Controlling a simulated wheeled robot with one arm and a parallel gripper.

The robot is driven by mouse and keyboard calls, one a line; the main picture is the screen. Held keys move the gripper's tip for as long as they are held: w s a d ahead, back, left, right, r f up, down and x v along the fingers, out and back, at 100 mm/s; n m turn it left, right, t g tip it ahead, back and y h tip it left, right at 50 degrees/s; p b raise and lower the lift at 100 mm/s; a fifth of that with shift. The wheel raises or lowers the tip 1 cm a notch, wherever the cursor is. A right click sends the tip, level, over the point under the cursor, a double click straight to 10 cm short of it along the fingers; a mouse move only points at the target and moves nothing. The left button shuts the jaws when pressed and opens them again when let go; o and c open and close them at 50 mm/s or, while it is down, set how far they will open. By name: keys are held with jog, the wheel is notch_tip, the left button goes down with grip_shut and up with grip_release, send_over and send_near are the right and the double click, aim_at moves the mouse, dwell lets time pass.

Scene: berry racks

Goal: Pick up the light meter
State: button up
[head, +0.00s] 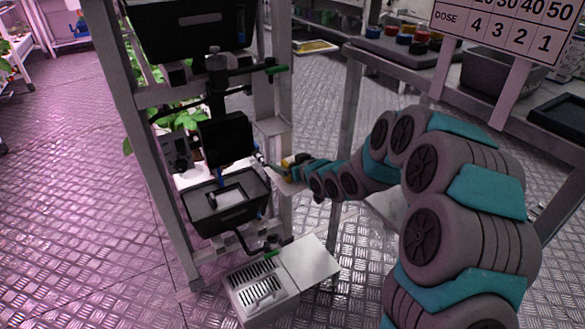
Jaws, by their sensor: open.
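My arm reaches in from the right, and my gripper (280,171) is at the right side of the rack's post, over a small pale ledge. A small yellow and dark thing (291,162) shows right at the gripper. It may be the light meter, but it is too small and partly covered to be sure. My gripper is open; its fingers are hard to make out, and I cannot tell whether they touch the yellow thing.
A grey metal rack (152,165) holds a black panel (226,140) and a black tray (232,216) just left of the gripper. A metal box with a vent (310,262) stands on the floor below. A bench with a number sign (507,25) is at the right.

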jog(key=shift+w, duration=0.15)
jog(key=shift+a, duration=0.1)
grip_shut()
dwell(0.7)
jog(key=shift+r, duration=0.15)
